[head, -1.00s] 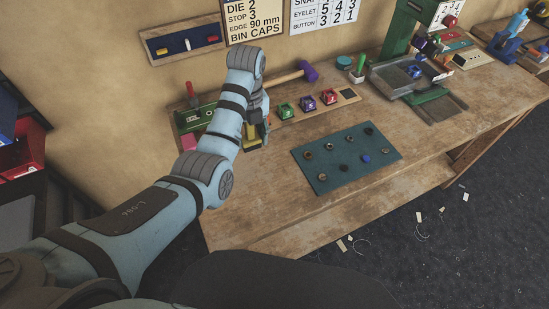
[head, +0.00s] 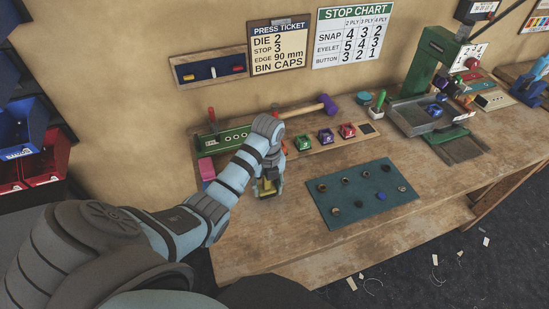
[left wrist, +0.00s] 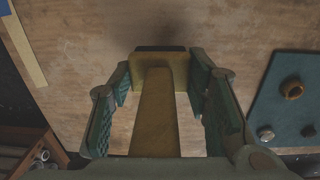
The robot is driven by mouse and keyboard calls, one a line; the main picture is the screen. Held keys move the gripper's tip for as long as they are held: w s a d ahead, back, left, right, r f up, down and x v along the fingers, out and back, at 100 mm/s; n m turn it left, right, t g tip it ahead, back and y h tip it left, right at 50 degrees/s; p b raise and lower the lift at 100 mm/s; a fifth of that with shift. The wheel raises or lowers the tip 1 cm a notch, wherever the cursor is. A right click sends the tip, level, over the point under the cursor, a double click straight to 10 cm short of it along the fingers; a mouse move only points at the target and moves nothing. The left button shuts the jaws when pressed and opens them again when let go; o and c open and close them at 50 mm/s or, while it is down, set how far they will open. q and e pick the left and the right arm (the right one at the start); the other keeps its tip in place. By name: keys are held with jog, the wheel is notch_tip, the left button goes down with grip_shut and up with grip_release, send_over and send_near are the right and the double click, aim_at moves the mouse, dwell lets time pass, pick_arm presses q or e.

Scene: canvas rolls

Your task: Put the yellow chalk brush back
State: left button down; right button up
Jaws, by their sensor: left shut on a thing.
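The yellow chalk brush (head: 266,187) is between the fingers of my left gripper (head: 268,182), over the bench (head: 250,238) just left of the teal mat. In the left wrist view the brush (left wrist: 155,112) shows as a long yellow handle with a wider, dark-edged head at its far end. The left gripper (left wrist: 160,80) is shut on it, with the fingers on both sides. I cannot tell whether the brush touches the wood. My right gripper is not in view.
The teal mat (head: 345,172) with several small rings lies to the right. Behind stand a wooden strip with green, purple and red blocks (head: 326,136), a mallet (head: 328,104) and a pink block (head: 206,168). A wall rack (head: 208,83) holds small coloured pieces. Bare wood lies in front.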

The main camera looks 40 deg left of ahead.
pick_arm(q)
jog(key=shift+f, duration=0.5)
jog(key=c, duration=1.3)
grip_release()
jog(key=shift+f, duration=0.15)
jog(key=o, duration=0.4)
jog(key=shift+o, duration=0.2)
